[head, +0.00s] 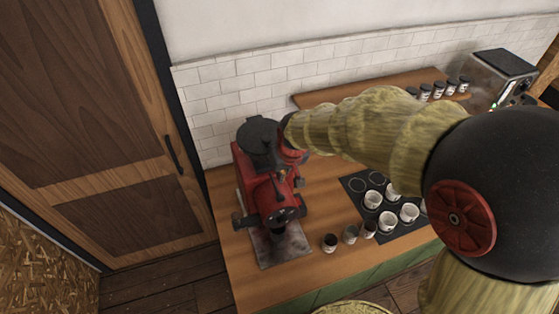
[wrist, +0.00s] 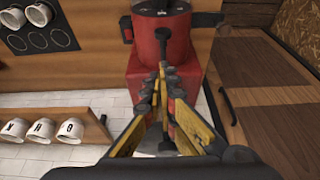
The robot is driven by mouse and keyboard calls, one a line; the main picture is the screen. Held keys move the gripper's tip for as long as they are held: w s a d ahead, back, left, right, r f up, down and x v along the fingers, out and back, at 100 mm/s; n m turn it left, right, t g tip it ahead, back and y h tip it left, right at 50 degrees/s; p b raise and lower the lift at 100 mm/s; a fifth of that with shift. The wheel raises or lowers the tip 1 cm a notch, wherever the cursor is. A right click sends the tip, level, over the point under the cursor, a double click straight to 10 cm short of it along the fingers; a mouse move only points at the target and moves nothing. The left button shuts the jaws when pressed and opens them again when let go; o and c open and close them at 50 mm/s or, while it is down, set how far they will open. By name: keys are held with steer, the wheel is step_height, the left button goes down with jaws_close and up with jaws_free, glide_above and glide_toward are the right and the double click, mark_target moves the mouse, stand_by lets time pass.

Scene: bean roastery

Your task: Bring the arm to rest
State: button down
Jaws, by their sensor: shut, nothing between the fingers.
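My gripper (wrist: 161,74) is shut and empty in the wrist view, its yellow and black fingers meeting at the tips. It points toward a red machine (wrist: 165,48), which shows beyond the fingertips; I cannot tell the exact gap. In the head view my arm reaches from the right edge across the counter. Its far end is beside the black top of the red machine (head: 265,190), and the fingers cannot be made out there.
On the wooden counter (head: 320,270) are several small cups and a dark mat (head: 352,183) with white cups. A wall shelf (head: 325,99) holds lettered cups, with a dark appliance (head: 503,75) to its right. A wooden door (head: 95,130) stands left; floor shows before it.

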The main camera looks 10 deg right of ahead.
steer(key=s+d+f+g+b, duration=0.3)
steer(key=s+b, duration=0.4)
steer(key=s, duration=0.6)
steer(key=s+d+f+m+t+b, duration=0.1)
steer(key=s+f+b, duration=0.4)
steer(key=b, duration=0.7)
steer(key=s+d+f+m+t+b, duration=0.1)
steer(key=s+d+f+t+b, duration=0.2)
steer(key=b, duration=1)
step_height(320, 180, down, 5)
steer(key=s+d, duration=0.2)
steer(key=shift+d+t+h, duration=0.4)
